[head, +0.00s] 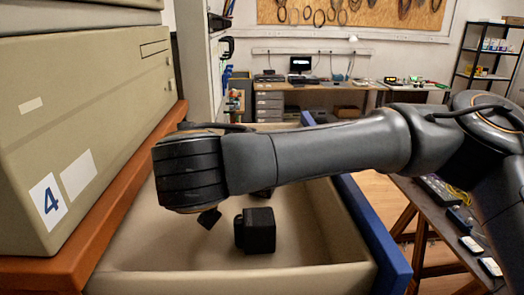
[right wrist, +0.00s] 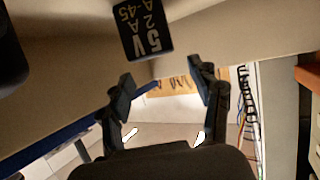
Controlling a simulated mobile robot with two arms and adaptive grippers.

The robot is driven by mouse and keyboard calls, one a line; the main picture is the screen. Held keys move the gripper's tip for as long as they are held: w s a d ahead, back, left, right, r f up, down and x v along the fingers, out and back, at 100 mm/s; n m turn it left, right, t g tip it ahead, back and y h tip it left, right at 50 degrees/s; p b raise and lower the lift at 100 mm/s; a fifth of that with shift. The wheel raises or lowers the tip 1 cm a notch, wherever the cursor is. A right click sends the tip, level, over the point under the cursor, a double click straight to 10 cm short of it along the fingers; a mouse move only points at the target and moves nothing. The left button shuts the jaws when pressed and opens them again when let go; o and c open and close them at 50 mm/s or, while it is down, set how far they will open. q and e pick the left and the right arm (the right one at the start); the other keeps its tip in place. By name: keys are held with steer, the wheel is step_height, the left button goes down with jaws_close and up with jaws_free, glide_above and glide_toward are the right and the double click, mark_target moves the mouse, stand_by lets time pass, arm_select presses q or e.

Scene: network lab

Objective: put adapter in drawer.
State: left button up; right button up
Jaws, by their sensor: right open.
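The adapter (head: 259,230) is a black block lying on the floor of the open drawer (head: 170,268), toward its near end. In the right wrist view the adapter (right wrist: 143,28) shows pale lettering reading "5V 2A A-45". My right arm reaches in from the right over the drawer. My right gripper (right wrist: 165,86) is open and empty, its two fingers spread and apart from the adapter. In the head view the wrist hides most of the gripper; one dark fingertip shows just left of the adapter. My left gripper is in neither view.
A cabinet face marked 4 (head: 52,202) stands at the left above an orange-brown ledge (head: 130,165). The drawer's blue front (head: 372,235) is at the right. A dark table (head: 455,220) with small devices stands beyond it. Workbenches line the back wall.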

steer(key=b+v, duration=0.2)
steer(key=v, duration=0.4)
steer(key=shift+a+f+b, duration=0.1)
steer(key=shift+f+b, duration=0.05)
steer(key=shift+b, duration=0.25)
steer(key=shift+s+a+r, duration=0.15)
steer(key=shift+s+r, duration=0.2)
steer(key=shift+s, duration=0.25)
